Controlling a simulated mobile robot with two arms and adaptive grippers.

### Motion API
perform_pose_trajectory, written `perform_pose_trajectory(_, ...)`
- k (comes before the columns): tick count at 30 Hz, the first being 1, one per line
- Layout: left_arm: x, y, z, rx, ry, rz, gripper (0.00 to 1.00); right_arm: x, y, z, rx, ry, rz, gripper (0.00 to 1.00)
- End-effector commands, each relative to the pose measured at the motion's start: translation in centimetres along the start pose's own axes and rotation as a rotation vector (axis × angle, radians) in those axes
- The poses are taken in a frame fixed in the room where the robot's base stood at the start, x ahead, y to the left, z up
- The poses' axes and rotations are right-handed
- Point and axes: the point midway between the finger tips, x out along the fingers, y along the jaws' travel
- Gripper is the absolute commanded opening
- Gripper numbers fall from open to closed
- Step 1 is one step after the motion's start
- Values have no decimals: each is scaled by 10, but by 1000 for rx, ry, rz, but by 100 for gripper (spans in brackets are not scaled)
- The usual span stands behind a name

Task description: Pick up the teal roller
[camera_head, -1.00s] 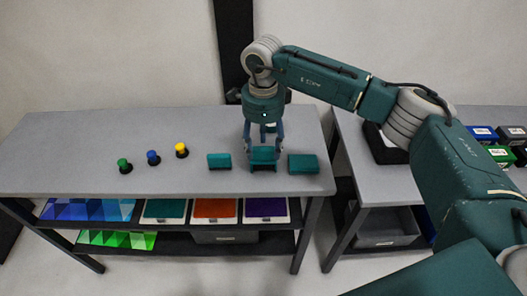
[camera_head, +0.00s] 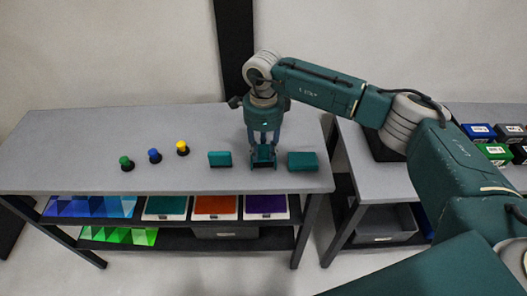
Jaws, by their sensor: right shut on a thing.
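Three small teal pieces stand in a row on the grey table: a left one (camera_head: 220,159), a middle one (camera_head: 263,160) and a right one (camera_head: 302,162). They are too small to tell by shape which is the roller. My right gripper (camera_head: 264,150) points down over the middle piece and is shut on it, its fingers partly covering it. The piece is at the tabletop; I cannot tell whether it is lifted. The other two pieces stand close on either side, apart from the fingers. My left gripper is not in view.
Green (camera_head: 126,163), blue (camera_head: 154,156) and yellow (camera_head: 182,148) knobs stand on the table's (camera_head: 70,150) left half. Coloured sheets and trays lie on the shelves below. A second table (camera_head: 365,180) at right holds several boxes (camera_head: 478,132). The table's far left is clear.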

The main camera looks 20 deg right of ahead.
Motion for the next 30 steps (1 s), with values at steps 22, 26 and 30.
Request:
perform_pose_trajectory(22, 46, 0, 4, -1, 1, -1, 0, -142, -1, 1, 1, -3, -6, 1)
perform_pose_trajectory(26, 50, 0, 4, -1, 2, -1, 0, -170, -1, 1, 1, -2, -4, 1)
perform_pose_trajectory(30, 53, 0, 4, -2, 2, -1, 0, -190, 0, 0, 0, -1, -2, 1)
